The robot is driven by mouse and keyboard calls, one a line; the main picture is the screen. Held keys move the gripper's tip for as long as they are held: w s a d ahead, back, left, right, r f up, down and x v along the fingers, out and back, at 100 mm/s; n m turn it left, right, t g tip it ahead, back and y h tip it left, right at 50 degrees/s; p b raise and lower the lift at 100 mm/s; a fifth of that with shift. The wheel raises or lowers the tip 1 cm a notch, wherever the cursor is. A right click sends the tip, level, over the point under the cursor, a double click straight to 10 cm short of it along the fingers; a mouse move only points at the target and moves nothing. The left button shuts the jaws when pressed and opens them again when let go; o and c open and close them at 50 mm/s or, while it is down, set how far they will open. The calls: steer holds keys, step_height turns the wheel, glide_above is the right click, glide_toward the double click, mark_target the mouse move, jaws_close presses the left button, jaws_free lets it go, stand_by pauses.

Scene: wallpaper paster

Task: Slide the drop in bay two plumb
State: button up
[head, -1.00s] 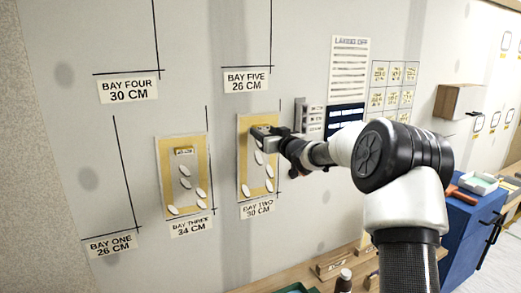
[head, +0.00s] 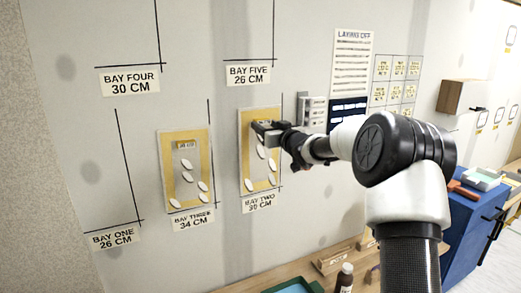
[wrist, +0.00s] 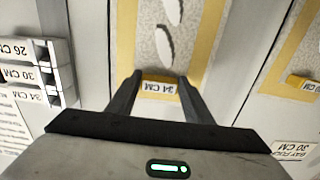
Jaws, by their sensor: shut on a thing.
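The drop in bay two (head: 245,165) is a pale panel with a yellow border and white leaf shapes, flat on the wall. It stands nearly upright, its right edge close to a dark vertical line. Its top is partly hidden by my gripper (head: 262,128). In the wrist view my gripper (wrist: 158,88) is shut on the yellow tab (wrist: 150,76) at the drop's end, tagged 34 CM. The bay two plate (head: 262,202) below reads 30 CM. The exact gap between edge and line is too small to tell.
A similar drop (head: 169,165) hangs in bay three to the left. A rack of length tags (wrist: 35,70) is on the wall just right of bay two in the head view. A wooden bench (head: 265,280) with a bottle (head: 344,278) runs below; a blue cabinet (head: 462,230) stands right.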

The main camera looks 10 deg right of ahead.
stand_by(0.3)
steer(key=o, duration=1.2)
steer(key=shift+s, duration=0.1)
